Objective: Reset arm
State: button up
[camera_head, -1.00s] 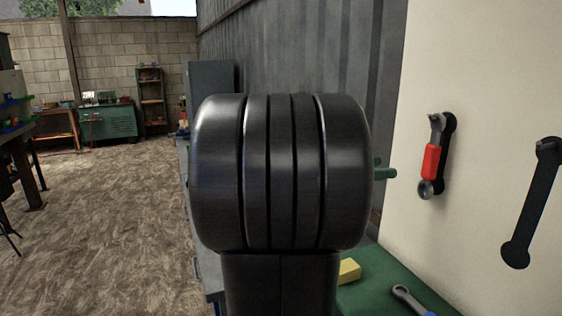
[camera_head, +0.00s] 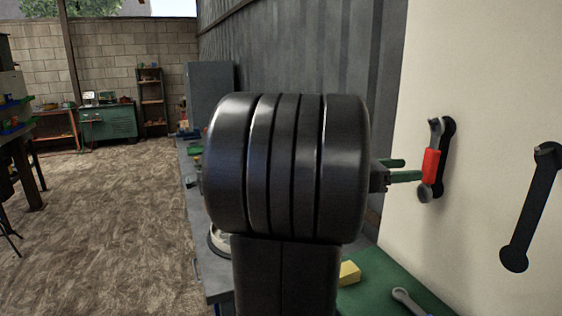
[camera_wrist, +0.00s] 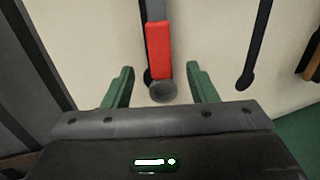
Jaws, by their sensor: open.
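My gripper (camera_wrist: 160,88) has two green fingers, spread apart and empty. In the head view it shows at the right of my dark arm (camera_head: 285,165), pointing at the white panel (camera_head: 480,100). A wrench with a red middle (camera_head: 431,165) hangs on the panel over a black wrench-shaped outline. In the wrist view the red-banded wrench (camera_wrist: 159,50) stands upright ahead of the fingers, its ring end low between them. I cannot tell how far it is from the fingertips. My arm hides part of the bench.
A green mat (camera_head: 385,290) on the bench holds a yellow block (camera_head: 349,273) and a loose wrench (camera_head: 408,300). A grey corrugated wall (camera_head: 300,50) stands behind my arm. The floor at left is open.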

jog(key=d, duration=0.4)
jog(key=shift+w, duration=0.2)
jog(key=shift+d+r+p, duration=0.25)
jog(key=shift+p, duration=0.25)
jog(key=p, duration=0.2)
send_near(426, 166)
jog(key=s, duration=0.1)
jog(key=s+a+r, duration=0.1)
jog(key=shift+s+a+r, duration=0.15)
jog(key=shift+s+r, duration=0.05)
jog(key=shift+s, duration=0.1)
jog(key=shift+s, duration=0.1)
